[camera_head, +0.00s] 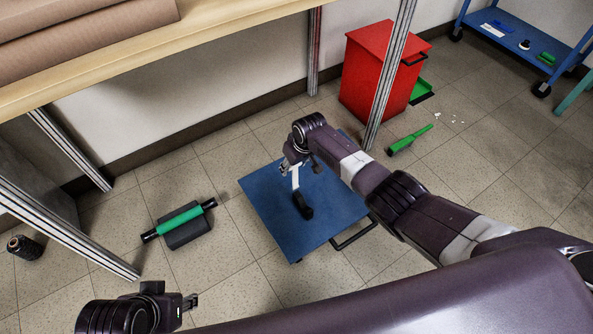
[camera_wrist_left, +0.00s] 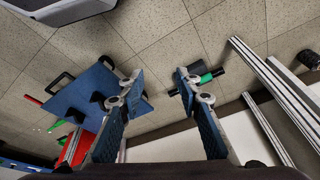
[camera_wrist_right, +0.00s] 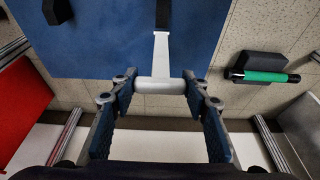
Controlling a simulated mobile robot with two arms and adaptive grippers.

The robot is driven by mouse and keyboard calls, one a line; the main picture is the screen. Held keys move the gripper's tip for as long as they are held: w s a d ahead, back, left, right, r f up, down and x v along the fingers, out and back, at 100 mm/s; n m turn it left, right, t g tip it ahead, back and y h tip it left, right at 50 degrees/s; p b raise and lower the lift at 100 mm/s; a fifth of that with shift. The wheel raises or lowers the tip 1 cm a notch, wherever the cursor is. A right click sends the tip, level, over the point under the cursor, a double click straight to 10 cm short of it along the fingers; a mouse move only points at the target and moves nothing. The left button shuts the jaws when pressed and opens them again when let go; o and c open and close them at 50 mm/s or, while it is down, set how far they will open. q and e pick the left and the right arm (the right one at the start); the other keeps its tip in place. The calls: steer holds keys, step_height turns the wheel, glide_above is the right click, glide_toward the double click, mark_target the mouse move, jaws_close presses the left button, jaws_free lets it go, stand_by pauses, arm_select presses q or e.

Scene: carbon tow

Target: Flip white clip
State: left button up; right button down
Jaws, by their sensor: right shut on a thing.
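The white clip (camera_head: 295,178) is on the blue board (camera_head: 262,208). In the right wrist view it is a white T-shape (camera_wrist_right: 161,60), with its crossbar between my right fingertips and its stem running to a black part (camera_wrist_right: 163,14). My right gripper (camera_wrist_right: 161,86) is shut on the crossbar. In the head view my right gripper (camera_head: 290,163) is over the upper part of the board, and a black block (camera_head: 304,207) sits at the clip's lower end. My left gripper (camera_wrist_left: 158,88) is open and empty, away from the board.
A green roller on a black stand (camera_head: 183,222) is on the floor left of the board. A red bin (camera_head: 376,75) and a green-handled brush (camera_head: 410,139) are at the right. A wooden table (camera_head: 200,40) with metal legs overhangs the left. A blue cart (camera_head: 515,40) stands at the back right.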

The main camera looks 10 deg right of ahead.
arm_select(q)
steer(key=shift+w+d+r+t+h+b, duration=0.1)
steer(key=shift+w+d+r+t, duration=0.25)
steer(key=shift+w, duration=0.5)
steer(key=shift+w+d+r+t+h+b, duration=0.15)
steer(key=shift+w+t, duration=0.3)
steer(key=shift+w, duration=0.45)
steer(key=shift+w+d+r+t+h+b, duration=0.1)
steer(key=shift+w+d+t, duration=0.25)
steer(key=shift+w, duration=0.5)
arm_select(e)
steer(key=shift+w+a+r, duration=0.15)
steer(key=shift+w, duration=0.25)
steer(key=shift+w+a+r, duration=0.1)
steer(key=shift+w+a, duration=0.05)
steer(key=shift+w, duration=0.2)
arm_select(q)
steer(key=shift+a, duration=0.1)
arm_select(e)
steer(key=c, duration=1.4)
jaws_free()
steer(key=o, duration=0.3)
steer(key=shift+s+f, duration=0.15)
steer(key=shift+s+d, duration=0.1)
steer(key=v, duration=1.1)
steer(key=shift+r, duration=0.4)
